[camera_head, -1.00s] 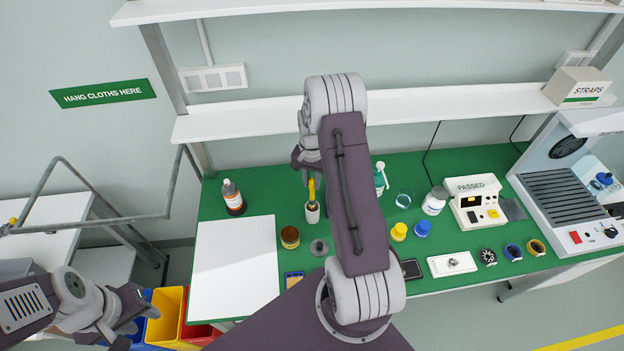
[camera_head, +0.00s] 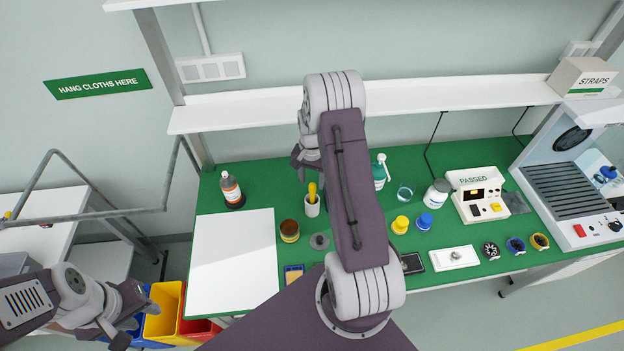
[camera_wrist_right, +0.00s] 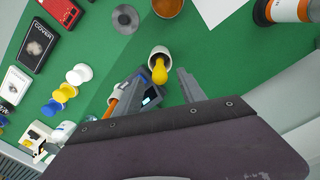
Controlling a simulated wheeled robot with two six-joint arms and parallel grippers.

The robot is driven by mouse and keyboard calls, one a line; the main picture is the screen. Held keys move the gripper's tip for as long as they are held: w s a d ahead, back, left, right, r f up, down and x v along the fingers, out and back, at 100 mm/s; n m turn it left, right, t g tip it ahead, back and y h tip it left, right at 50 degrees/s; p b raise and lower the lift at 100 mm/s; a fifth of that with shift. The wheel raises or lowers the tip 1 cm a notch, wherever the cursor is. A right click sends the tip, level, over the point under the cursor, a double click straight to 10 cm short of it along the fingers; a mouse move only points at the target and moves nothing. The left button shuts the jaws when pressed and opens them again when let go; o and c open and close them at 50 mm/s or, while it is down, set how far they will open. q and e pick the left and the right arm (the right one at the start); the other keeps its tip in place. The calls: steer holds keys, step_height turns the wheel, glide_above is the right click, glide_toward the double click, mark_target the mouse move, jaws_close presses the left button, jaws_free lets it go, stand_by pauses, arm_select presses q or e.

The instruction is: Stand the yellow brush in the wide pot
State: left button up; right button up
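The yellow brush (camera_head: 312,190) stands in a white pot (camera_head: 312,208) on the green bench, its yellow handle up and leaning slightly. In the right wrist view the yellow brush (camera_wrist_right: 159,71) leans against the rim of the white pot (camera_wrist_right: 158,54). My right gripper (camera_wrist_right: 163,82) is open and empty, its fingers apart just above the handle. A second pale pot (camera_wrist_right: 114,98) with an orange-handled tool is partly hidden by a finger; my arm hides it in the head view. My left gripper (camera_head: 138,322) is open and empty at lower left, far from the brush.
A brown tin (camera_head: 290,231) and a grey disc (camera_head: 319,241) lie in front of the pot. An orange-labelled bottle (camera_head: 231,190) and a white board (camera_head: 232,262) are to the left. Yellow and blue caps (camera_head: 401,224) are to the right. The shelf (camera_head: 420,97) runs above.

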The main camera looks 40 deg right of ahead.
step_height(320, 180, up, 9)
steer(key=b, duration=0.2)
steer(key=shift+b, duration=0.3)
stand_by(0.8)
